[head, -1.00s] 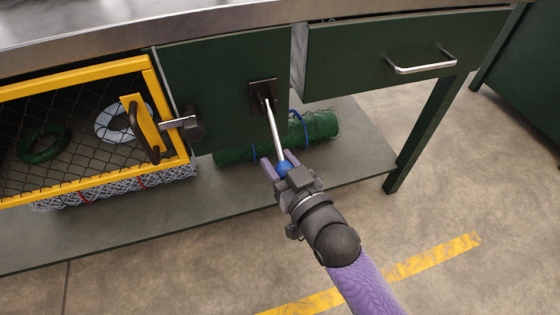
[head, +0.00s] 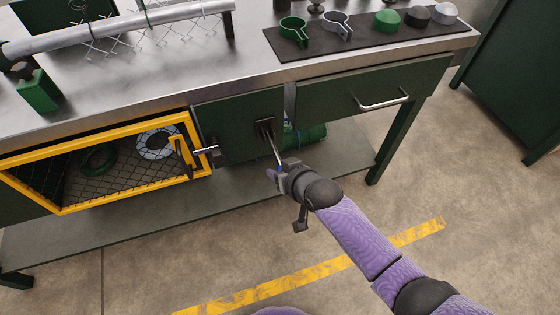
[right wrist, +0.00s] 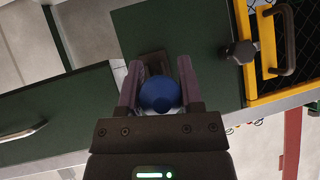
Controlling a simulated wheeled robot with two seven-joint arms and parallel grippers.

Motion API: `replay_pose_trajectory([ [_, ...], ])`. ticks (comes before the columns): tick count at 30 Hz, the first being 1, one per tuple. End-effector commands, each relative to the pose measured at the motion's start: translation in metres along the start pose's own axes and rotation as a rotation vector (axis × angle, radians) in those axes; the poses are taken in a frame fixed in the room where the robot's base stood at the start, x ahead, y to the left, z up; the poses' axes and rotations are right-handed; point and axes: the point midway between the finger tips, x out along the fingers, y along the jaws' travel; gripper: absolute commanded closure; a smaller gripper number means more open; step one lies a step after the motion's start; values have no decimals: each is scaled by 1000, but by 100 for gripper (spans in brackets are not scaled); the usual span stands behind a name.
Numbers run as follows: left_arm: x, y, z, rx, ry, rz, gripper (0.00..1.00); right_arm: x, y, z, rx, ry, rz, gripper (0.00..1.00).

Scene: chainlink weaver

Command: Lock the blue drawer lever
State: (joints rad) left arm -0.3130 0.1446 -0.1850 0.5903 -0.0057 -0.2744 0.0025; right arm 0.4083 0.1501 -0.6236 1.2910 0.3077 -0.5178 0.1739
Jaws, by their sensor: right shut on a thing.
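The lever is a thin metal rod (head: 272,145) with a blue ball knob (right wrist: 160,94). It comes out of a dark mounting plate (head: 264,126) on a dark green front panel (head: 230,125) under the workbench, and points downward and out towards me. My right gripper (head: 276,172) is at the rod's lower end. In the right wrist view the purple fingers of my right gripper (right wrist: 160,85) are on either side of the knob, shut on it. In the head view the knob is mostly hidden by the gripper. My left gripper is not in view.
A yellow-framed mesh door (head: 100,160) with a dark handle and latch is left of the panel. A green drawer with a metal bar handle (head: 382,100) is to the right. Clamps and caps stand on a dark mat (head: 365,38) above.

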Motion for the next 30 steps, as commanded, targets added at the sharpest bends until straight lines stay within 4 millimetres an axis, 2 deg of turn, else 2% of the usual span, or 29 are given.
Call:
replay_pose_trajectory([
  [1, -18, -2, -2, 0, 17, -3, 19, -9, -3, -15, 6, -35, 2, 100],
  [9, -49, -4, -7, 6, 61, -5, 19, -18, -6, -31, 54, -270, 13, 100],
  [17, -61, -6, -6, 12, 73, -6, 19, -22, -8, -45, 89, -441, 21, 100],
  [30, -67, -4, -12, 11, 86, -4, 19, -23, -9, -58, 87, -430, 20, 100],
])
